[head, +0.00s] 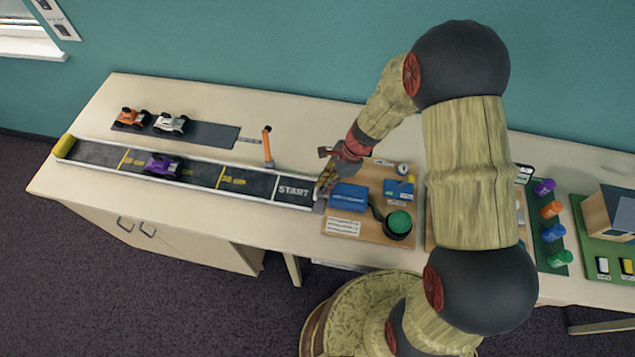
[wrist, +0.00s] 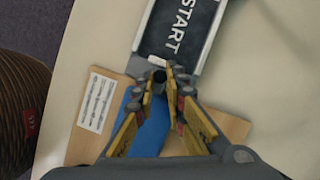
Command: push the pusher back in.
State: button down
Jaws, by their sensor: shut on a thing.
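The pusher is at the START end of the track, in front of a blue block (head: 348,196) on a wooden board. In the wrist view, the pusher (wrist: 159,76) shows as a dark round end between my fingertips, with a light plate just beyond it at the track's end. My gripper (head: 325,184) is low over this spot and shut on the pusher; its yellow fingers (wrist: 166,84) also show in the wrist view. The blue block (wrist: 154,135) lies partly hidden under the fingers. How far the pusher sticks out is hidden.
The track (head: 200,178) runs left from the pusher, with a purple car (head: 163,165) on it. An orange post (head: 267,146) stands behind the track. A green button (head: 399,222) and a gauge (head: 402,168) are on the wooden board (head: 372,234).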

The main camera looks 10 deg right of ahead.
jog(key=c, duration=1.8)
grip_release()
jog(key=shift+d, duration=0.1)
jog(key=shift+o, duration=0.2)
jog(key=v, duration=1.2)
